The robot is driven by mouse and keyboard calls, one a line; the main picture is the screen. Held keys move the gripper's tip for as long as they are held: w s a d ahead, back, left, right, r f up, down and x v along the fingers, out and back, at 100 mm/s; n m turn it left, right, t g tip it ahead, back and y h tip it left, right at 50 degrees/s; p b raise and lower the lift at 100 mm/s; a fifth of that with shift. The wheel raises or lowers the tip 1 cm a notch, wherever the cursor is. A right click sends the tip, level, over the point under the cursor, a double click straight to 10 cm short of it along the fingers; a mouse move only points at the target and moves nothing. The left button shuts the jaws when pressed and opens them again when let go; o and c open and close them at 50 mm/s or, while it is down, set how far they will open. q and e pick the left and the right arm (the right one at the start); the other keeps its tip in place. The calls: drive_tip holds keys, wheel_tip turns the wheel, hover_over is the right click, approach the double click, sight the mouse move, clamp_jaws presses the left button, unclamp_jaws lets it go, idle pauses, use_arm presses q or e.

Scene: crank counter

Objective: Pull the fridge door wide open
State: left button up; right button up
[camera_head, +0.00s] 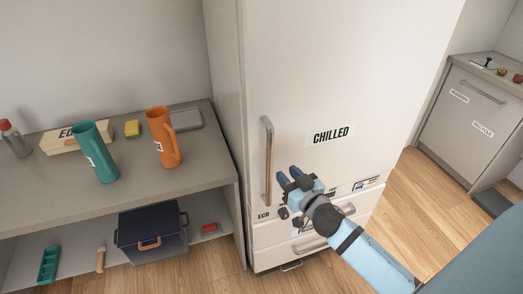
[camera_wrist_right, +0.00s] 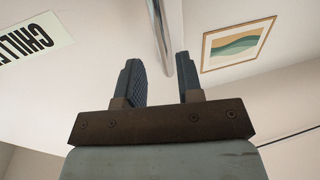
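The white fridge door (camera_head: 340,80) is closed and bears a CHILLED label (camera_head: 332,135). Its long vertical handle (camera_head: 268,160) runs along the door's left side. My right gripper (camera_head: 288,175) is in front of the door, just right of the handle's lower part, with its two dark fingers apart and nothing held. In the right wrist view, the handle (camera_wrist_right: 161,40) appears in the gap between the open fingers (camera_wrist_right: 157,62), beyond the tips; contact is not visible. My left gripper is not in view.
Left of the fridge, a grey counter (camera_head: 190,178) bears a teal pitcher (camera_head: 100,155) and an orange pitcher (camera_head: 164,140). A dark blue box (camera_head: 150,228) stands on the lower shelf. Drawers (camera_head: 285,252) lie below the door. Wooden floor (camera_head: 425,200) is free to the right.

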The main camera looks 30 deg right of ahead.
sight(272, 158)
drive_tip(key=w+p, duration=0.1)
drive_tip(key=w, duration=1)
drive_tip(key=shift+w+d+p, duration=0.2)
drive_tip(key=shift+p, duration=0.2)
clamp_jaws()
